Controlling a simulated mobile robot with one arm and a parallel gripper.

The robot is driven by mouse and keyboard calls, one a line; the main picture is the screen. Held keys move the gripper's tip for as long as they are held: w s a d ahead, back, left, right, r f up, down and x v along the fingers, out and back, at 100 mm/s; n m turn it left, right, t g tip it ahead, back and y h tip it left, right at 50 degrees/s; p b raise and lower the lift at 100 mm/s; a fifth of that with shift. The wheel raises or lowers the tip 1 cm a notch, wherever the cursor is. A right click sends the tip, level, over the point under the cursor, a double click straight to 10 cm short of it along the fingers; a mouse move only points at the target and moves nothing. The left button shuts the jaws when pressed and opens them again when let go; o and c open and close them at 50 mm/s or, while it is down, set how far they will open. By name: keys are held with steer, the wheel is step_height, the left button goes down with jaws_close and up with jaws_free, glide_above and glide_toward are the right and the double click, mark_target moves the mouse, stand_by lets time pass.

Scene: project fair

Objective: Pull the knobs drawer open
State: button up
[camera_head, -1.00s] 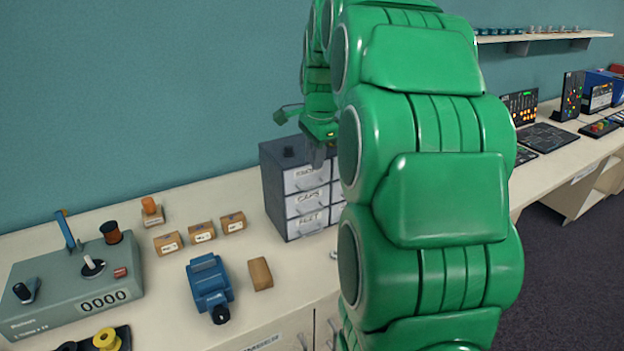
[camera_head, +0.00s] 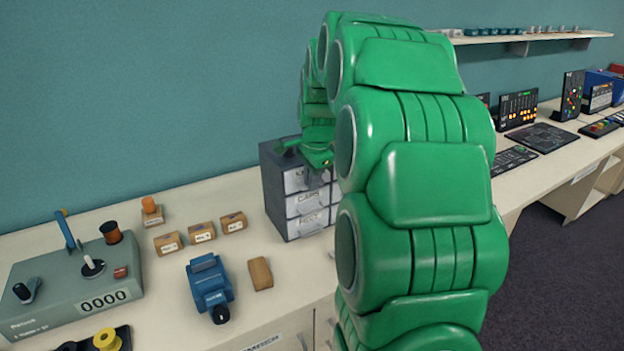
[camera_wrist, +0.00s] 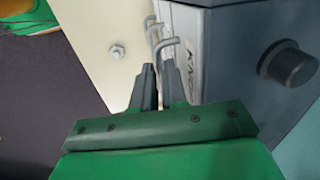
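The grey drawer cabinet (camera_head: 276,193) stands on the counter against the wall, with three light drawer fronts in its left column. The knobs drawer (camera_head: 295,181) is the top one and looks closed. Its label, partly hidden, shows in the wrist view (camera_wrist: 192,62). My gripper (camera_head: 318,169) is at this drawer's front, partly hidden by my arm in the head view. In the wrist view my gripper (camera_wrist: 158,66) has its two dark fingers slightly apart, close to the bent metal handle (camera_wrist: 166,44). I cannot tell whether they touch it.
Small boxes (camera_head: 202,232), a blue device (camera_head: 209,288) and a brown block (camera_head: 261,273) stand on the counter to the left. My green arm hides the counter right of the cabinet.

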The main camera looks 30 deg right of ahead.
jaws_close()
stand_by(1.2)
steer(key=shift+s, duration=0.1)
steer(key=s, duration=1)
steer(key=shift+d+r, duration=0.1)
steer(key=shift+o, duration=1)
jaws_free()
